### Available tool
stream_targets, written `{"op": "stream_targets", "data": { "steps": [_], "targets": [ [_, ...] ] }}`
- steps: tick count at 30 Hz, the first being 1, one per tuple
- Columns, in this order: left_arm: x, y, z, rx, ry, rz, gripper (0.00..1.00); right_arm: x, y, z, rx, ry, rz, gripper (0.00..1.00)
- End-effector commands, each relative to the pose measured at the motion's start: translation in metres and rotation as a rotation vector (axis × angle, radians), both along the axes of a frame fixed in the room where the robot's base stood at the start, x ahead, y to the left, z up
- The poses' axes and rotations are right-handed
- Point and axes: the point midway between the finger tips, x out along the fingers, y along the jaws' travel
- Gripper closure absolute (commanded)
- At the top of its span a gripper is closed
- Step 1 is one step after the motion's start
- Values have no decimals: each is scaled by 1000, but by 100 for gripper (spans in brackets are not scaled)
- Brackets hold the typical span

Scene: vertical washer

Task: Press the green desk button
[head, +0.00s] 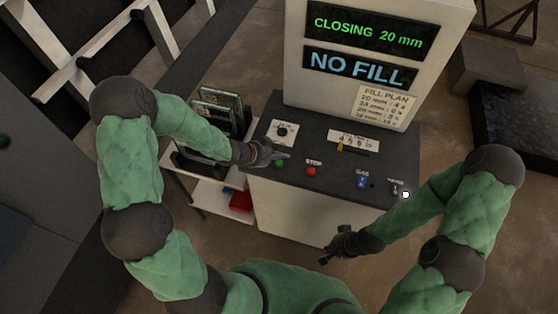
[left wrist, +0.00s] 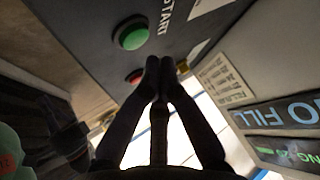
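The green button (head: 280,162) sits on the dark top of the desk, at its left front part. In the left wrist view the green button (left wrist: 131,36) is a dome in a dark ring, beside the word START. My left gripper (head: 281,155) is over the desk very near the green button. In the left wrist view its fingertips (left wrist: 160,64) are together and empty, seen a little below and right of the button; I cannot tell whether they touch it. My right gripper (head: 332,252) is low in front of the desk, too small to read.
A red STOP button (head: 311,171) is right of the green one. A dial (head: 283,131), a slider panel (head: 352,143), a blue switch (head: 361,182) and another control (head: 397,188) share the desk. A white display cabinet (head: 370,65) stands behind. A rack (head: 220,115) stands left.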

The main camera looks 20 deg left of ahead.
Motion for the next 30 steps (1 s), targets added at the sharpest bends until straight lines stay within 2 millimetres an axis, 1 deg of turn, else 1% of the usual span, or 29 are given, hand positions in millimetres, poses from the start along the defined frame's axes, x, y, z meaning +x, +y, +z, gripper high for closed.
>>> {"op": "stream_targets", "data": {
  "steps": [1, 3, 13, 16, 30],
  "targets": [
    [0, 0, 8, 1, -1, 0, 100, 0, 0, 8, 0, 0, 0, 100],
    [0, 0, 15, 1, -1, 0, 100, 0, 0, 14, 0, 0, 0, 100],
    [0, 0, 42, 1, 0, -1, 100, 0, 0, 41, 0, 0, 0, 100],
    [0, 0, 45, 1, 0, -1, 100, 0, 0, 43, 0, 0, 0, 100],
    [0, 0, 43, 1, 0, -1, 100, 0, 0, 41, 0, 0, 0, 100]
  ]
}}
